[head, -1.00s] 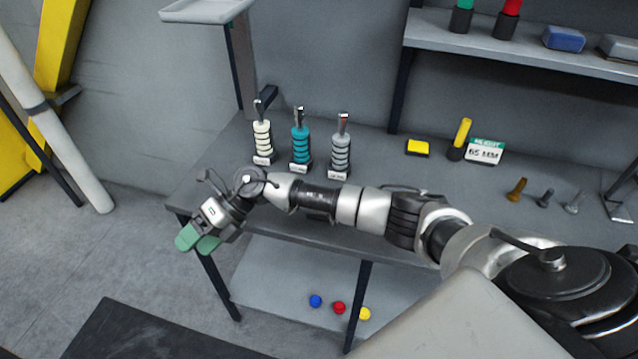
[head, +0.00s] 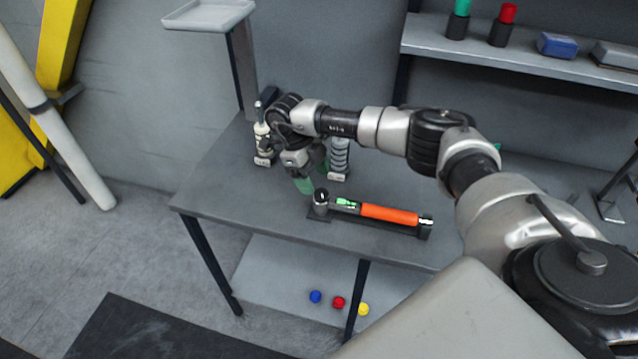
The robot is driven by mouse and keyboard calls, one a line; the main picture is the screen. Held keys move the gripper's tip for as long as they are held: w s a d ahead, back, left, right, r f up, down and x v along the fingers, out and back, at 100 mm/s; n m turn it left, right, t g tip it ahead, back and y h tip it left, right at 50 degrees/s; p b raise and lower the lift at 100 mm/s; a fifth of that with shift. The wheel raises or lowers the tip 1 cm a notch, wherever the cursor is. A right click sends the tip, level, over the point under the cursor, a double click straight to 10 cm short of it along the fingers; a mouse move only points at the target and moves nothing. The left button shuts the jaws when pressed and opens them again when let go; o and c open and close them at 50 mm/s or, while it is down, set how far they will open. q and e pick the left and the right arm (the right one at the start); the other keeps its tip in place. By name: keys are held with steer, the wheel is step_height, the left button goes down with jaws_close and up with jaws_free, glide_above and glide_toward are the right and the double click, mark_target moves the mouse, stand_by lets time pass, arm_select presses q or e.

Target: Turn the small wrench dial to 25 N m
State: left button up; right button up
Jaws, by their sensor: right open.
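A torque wrench (head: 388,213) with an orange handle lies on the grey bench, its dark head at the left and a silver-and-black end at the right. A small lit green display (head: 347,203) sits between head and handle; its reading is too small to make out. My right gripper (head: 304,187) points down with green fingertips, just above and left of the wrench head. It is open, with nothing seen in it. I cannot tell whether it touches the wrench. My left gripper is out of view.
A cream ringed stand (head: 262,140) and a grey ringed stand (head: 340,155) stand behind my gripper, which hides most of what is between them. A shelf (head: 500,58) holds coloured items at the upper right. The bench's front left (head: 235,205) is clear.

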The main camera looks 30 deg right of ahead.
mark_target(320, 191)
steer(key=shift+p+x, duration=0.35)
steer(key=shift+x, duration=1.6)
steer(key=c, duration=0.9)
steer(key=shift+c, duration=0.2)
steer(key=shift+m, duration=0.3)
steer(key=shift+m+y+b, duration=0.35)
steer(key=shift+m+y, duration=0.05)
steer(key=shift+m, duration=0.4)
steer(key=shift+d+m+g+y, duration=0.15)
steer(key=shift+m+y, duration=0.2)
steer(key=shift+m, duration=0.5)
steer(key=shift+m+g+y, duration=0.15)
steer(key=shift+m+y, duration=0.2)
steer(key=shift+m, duration=0.5)
